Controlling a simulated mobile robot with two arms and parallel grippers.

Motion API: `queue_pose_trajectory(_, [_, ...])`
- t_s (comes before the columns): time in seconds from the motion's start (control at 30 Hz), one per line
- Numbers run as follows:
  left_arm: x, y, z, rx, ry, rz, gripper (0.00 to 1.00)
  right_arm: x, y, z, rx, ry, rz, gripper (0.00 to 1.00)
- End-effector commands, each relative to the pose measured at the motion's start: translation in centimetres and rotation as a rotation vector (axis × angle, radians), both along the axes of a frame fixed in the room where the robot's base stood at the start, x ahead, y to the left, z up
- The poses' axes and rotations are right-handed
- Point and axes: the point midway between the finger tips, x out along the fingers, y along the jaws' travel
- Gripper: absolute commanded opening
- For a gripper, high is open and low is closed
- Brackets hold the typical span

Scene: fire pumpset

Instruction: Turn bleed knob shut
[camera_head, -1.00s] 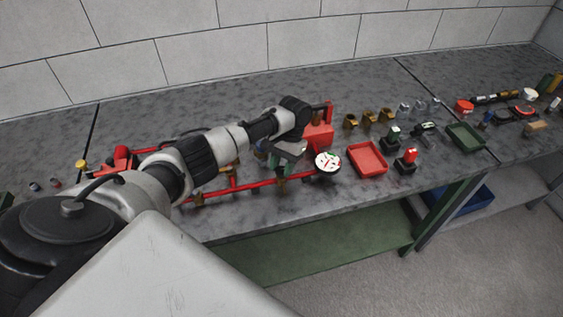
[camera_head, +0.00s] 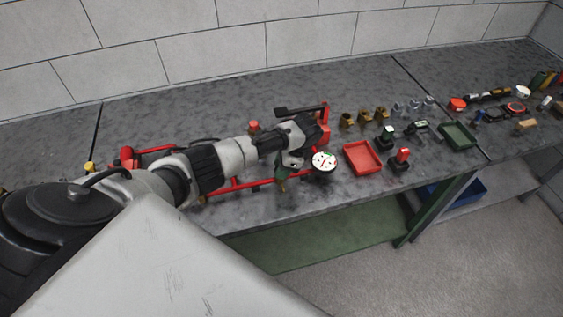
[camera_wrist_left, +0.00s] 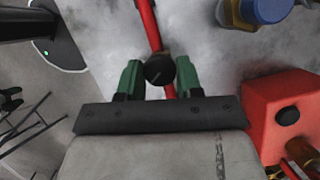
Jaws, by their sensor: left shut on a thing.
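The bleed knob is a small round black knob (camera_wrist_left: 159,70) in the left wrist view, in front of a thin red pipe (camera_wrist_left: 148,25). My left gripper (camera_wrist_left: 158,76) has its two green fingers on either side of the knob and is shut on it. In the head view, my left gripper (camera_head: 283,172) is at the front red pipe (camera_head: 245,184), just left of the white-faced gauge (camera_head: 323,161). The knob is too small and covered to make out there. Its turn angle cannot be told. My right gripper is not in view.
A red block (camera_wrist_left: 285,105) and a blue and brass fitting (camera_wrist_left: 262,10) are close by in the wrist view. A red tray (camera_head: 363,158), brass fittings (camera_head: 362,116) and a green tray (camera_head: 457,136) lie to the right. The bench front edge is close below the pipe.

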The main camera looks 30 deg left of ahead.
Motion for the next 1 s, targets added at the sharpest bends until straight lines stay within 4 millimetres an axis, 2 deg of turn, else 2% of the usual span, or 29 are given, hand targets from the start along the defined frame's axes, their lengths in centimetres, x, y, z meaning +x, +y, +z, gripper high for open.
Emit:
queue_pose_trajectory(0.1, [0.0, -0.1, 0.4, -0.001, -0.002, -0.113, 0.12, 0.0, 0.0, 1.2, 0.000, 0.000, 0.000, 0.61])
queue_pose_trajectory(0.5, [-0.2, -0.1, 0.3, -0.001, -0.003, -0.436, 0.12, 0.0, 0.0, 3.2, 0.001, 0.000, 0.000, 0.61])
queue_pose_trajectory(1.0, [-0.2, -0.1, 0.2, -0.002, -0.005, -0.598, 0.12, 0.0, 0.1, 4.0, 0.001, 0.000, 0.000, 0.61])
